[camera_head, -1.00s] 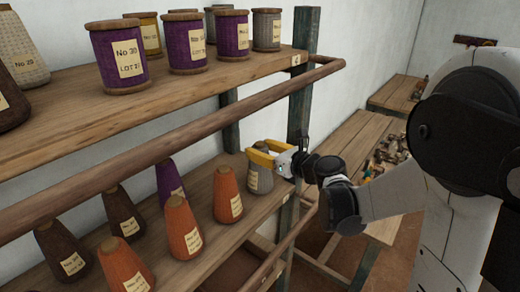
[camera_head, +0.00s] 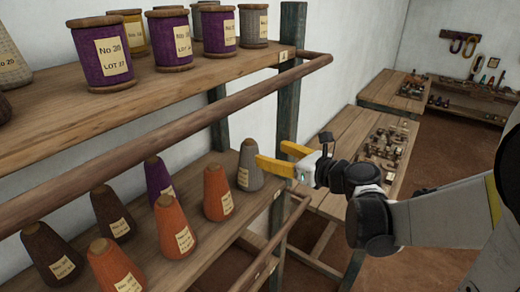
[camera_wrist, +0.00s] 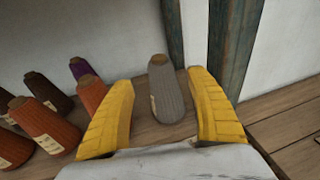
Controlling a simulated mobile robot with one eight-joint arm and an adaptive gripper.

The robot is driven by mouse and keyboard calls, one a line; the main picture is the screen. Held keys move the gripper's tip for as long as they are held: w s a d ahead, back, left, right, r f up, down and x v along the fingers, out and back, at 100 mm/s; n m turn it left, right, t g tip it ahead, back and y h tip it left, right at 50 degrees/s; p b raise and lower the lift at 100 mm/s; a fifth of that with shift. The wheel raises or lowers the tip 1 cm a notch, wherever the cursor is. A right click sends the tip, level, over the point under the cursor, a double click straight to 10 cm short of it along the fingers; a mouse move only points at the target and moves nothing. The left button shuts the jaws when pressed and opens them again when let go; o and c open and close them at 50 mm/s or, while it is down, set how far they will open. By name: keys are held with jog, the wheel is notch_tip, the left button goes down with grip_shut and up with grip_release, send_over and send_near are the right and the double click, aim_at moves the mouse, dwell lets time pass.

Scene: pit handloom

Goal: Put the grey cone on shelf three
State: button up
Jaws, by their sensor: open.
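The grey cone (camera_head: 250,166) stands upright at the right end of the lower shelf (camera_head: 225,232), with a pale label on its side. In the wrist view the grey cone (camera_wrist: 170,92) shows beyond and between the two yellow fingers, with gaps on both sides. My gripper (camera_head: 272,156) is open just right of the cone, its fingers pointing at it. In the wrist view the gripper (camera_wrist: 160,80) holds nothing. A small tag (camera_head: 277,193) is on the lower shelf's end, too small to read.
An orange cone (camera_head: 217,193) stands just left of the grey one, with more orange, brown and purple cones beyond. The upper shelf (camera_head: 200,92) carries purple and grey spools. A wooden rail (camera_head: 190,133) and a post (camera_head: 290,100) stand close to my gripper.

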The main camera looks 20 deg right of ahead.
jog(key=s+a+f+n+g+h, duration=0.1)
jog(key=s+a+f+n+g, duration=0.2)
jog(key=s+n, duration=0.4)
jog(key=s+a+f+n+g+h, duration=0.15)
jog(key=s+a+n, duration=0.25)
jog(key=n, duration=0.5)
jog(key=s+d+f+n+g+h, duration=0.2)
jog(key=s+n, duration=0.7)
jog(key=n, duration=0.6)
jog(key=shift+s+d+g+h, duration=0.4)
jog(key=shift+d+g+h, duration=0.05)
jog(key=shift+h, duration=0.6)
